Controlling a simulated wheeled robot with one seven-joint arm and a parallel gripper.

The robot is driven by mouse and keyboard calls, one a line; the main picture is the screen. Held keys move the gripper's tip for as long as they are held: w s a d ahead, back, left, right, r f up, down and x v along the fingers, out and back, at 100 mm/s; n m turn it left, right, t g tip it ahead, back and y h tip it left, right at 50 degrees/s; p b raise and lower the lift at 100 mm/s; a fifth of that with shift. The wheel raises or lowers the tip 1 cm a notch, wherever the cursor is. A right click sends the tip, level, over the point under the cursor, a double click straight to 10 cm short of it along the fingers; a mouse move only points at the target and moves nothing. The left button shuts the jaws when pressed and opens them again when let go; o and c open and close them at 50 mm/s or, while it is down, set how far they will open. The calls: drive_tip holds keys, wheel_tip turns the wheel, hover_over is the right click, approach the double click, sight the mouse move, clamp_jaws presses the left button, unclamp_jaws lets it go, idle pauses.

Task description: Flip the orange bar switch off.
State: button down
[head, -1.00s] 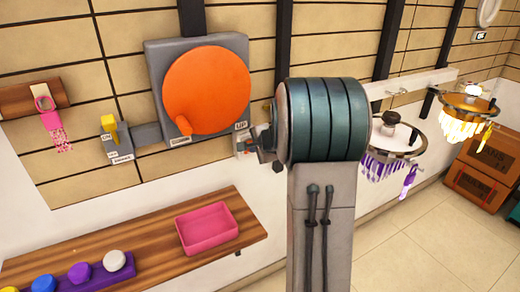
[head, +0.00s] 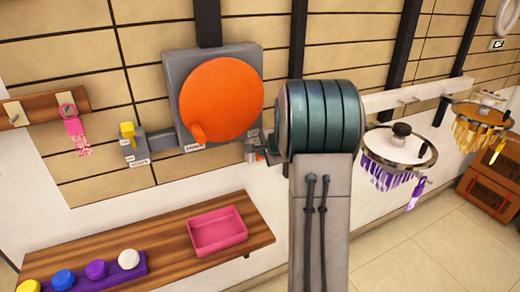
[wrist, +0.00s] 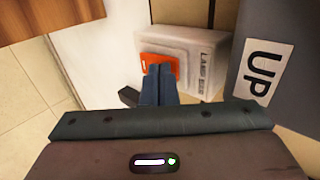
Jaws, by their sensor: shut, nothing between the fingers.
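The orange bar switch (wrist: 158,64) shows in the wrist view on the front of a pale grey box (wrist: 196,45) with a partly readable label. My gripper (wrist: 160,68) is shut and empty. Its fingertips overlap the orange bar and hide part of it; I cannot tell if they touch. The bar's exact tilt is unclear. In the head view my arm hides most of the gripper, and a small part of the box area (head: 250,152) shows beside it. The right-hand chandelier (head: 482,112), with yellow-orange pendants, now looks unlit.
A large orange disc (head: 222,100) on a grey plate and a yellow switch (head: 128,130) are on the wall at left. A grey panel marked UP (wrist: 262,70) stands close right of the box. A pink tray (head: 218,230) sits on the wooden shelf (head: 165,238) below.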

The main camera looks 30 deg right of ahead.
drive_tip(key=shift+s+d, duration=0.1)
drive_tip(key=shift+d, duration=0.1)
drive_tip(key=shift+a+r+p, duration=0.1)
drive_tip(key=shift+r+p, duration=0.45)
drive_tip(key=shift+r, duration=0.25)
drive_tip(key=v, duration=1.3)
drive_tip(key=shift+r, duration=0.2)
